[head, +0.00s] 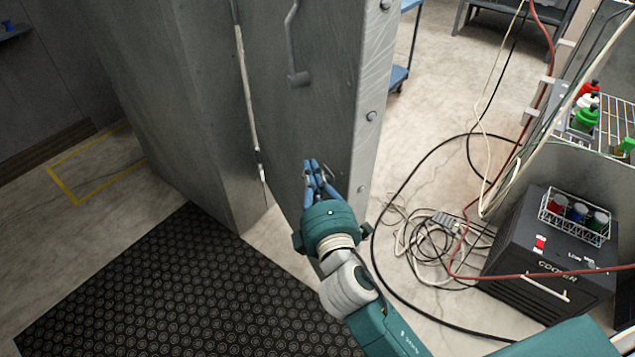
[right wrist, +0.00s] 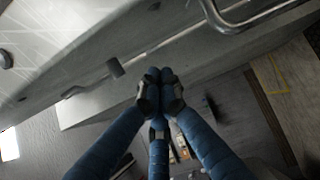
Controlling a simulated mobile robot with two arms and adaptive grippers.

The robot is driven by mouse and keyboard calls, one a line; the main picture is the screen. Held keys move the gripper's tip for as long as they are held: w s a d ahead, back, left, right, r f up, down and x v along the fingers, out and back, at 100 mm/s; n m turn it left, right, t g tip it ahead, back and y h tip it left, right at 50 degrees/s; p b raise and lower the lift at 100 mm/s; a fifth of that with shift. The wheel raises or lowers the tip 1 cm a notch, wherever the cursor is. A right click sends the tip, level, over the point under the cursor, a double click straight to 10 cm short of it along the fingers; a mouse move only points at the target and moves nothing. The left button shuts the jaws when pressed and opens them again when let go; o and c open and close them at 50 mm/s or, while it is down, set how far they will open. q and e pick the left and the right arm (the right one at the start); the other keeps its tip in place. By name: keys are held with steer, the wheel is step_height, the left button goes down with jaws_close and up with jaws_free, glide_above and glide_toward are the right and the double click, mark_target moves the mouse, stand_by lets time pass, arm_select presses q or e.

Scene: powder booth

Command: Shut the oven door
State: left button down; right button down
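The oven door (head: 335,90) is a tall, thick grey metal slab in the head view, with bolts along its pale right edge. A bar handle (head: 292,45) is on its face near the top. A narrow seam separates it from the grey cabinet wall at left (head: 185,110). My right gripper (head: 313,168) is in front of the lower door face, well below the handle. Its fingers are together and empty, as the right wrist view (right wrist: 159,76) also shows. I cannot tell whether they touch the door. My left gripper is out of view.
A black studded mat (head: 180,290) covers the floor at lower left. A dark cooler box (head: 545,265) with a wire basket of cans (head: 575,215) stands at right. Hoses and tangled cables (head: 440,235) lie on the floor between door and cooler. A wire shelf (head: 610,115) holds bottles.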

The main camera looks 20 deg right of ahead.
mark_target(327, 161)
steer(key=shift+w+d+p, duration=0.35)
steer(key=shift+w+d, duration=0.25)
steer(key=shift+d, duration=0.4)
steer(key=shift+w+d+p, duration=0.3)
steer(key=shift+w+d, duration=0.3)
steer(key=shift+d, duration=0.35)
